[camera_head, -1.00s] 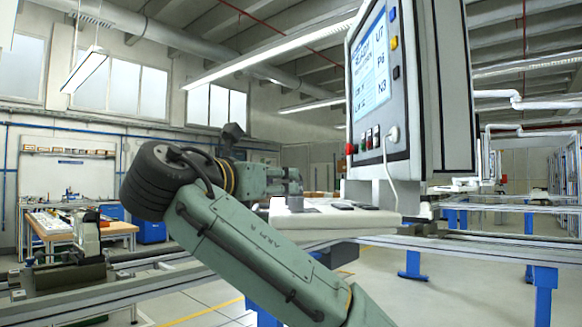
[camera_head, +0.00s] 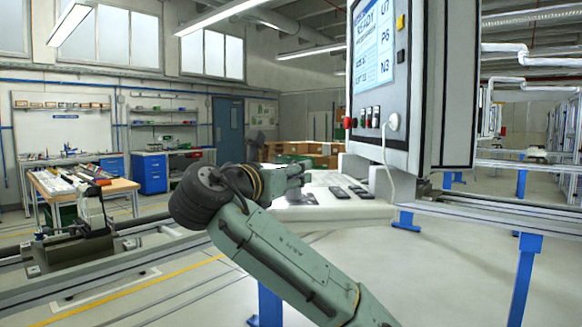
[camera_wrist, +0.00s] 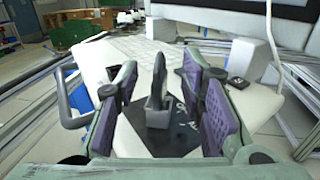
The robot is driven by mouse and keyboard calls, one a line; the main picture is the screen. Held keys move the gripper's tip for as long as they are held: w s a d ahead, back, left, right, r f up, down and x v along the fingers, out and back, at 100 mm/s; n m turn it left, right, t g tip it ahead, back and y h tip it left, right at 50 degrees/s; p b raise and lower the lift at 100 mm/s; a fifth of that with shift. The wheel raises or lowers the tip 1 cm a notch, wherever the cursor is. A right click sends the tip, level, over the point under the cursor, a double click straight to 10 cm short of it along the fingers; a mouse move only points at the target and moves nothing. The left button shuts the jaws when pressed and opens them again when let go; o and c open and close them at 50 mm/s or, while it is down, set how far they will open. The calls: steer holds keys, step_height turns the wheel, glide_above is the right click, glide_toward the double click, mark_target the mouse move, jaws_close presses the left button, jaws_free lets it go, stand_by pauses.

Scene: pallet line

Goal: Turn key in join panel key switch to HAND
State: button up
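The key switch shows in the wrist view as a dark plate (camera_wrist: 178,140) with partly hidden pale lettering. A grey key (camera_wrist: 158,85) stands upright from it. My gripper (camera_wrist: 160,70) is open, its two purple-padded fingers on either side of the key with a visible gap on both sides. In the head view my gripper (camera_head: 295,178) is low over the white sloping desk (camera_head: 335,208) of the panel. The key itself is too small to make out there. The pointed setting cannot be read.
The control cabinet (camera_head: 418,90) with its screen and buttons rises above the desk, and a white cable (camera_head: 387,150) hangs from it. In the wrist view a grey handle (camera_wrist: 72,105) is left of the fingers, and a small dark item (camera_wrist: 238,83) lies to the right. Conveyor rails flank the desk.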

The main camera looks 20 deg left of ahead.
steer(key=shift+c, duration=0.2)
jaws_close()
stand_by(0.3)
steer(key=shift+w+d+n+y, duration=0.1)
steer(key=shift+d+n+y, duration=0.2)
steer(key=shift+n+y, duration=0.7)
steer(key=n+y+p, duration=0.1)
steer(key=n+y, duration=0.1)
steer(key=y, duration=0.2)
steer(key=shift+d+r+y, duration=0.1)
steer(key=shift+d+y, duration=0.05)
steer(key=shift+y, duration=0.15)
steer(key=n+g+y+p, duration=0.1)
steer(key=n+y, duration=0.1)
steer(key=y, duration=0.1)
steer(key=n+g+y+p, duration=0.2)
steer(key=y, duration=0.1)
steer(key=shift+w+d+n+y, duration=0.1)
steer(key=shift+d+n+y, duration=0.1)
steer(key=shift+n+y, duration=0.15)
steer(key=shift+n+g+y+p, duration=0.3)
steer(key=shift+n+g+y, duration=0.2)
steer(key=shift+n+y, duration=0.05)
steer(key=shift+a, duration=0.1)
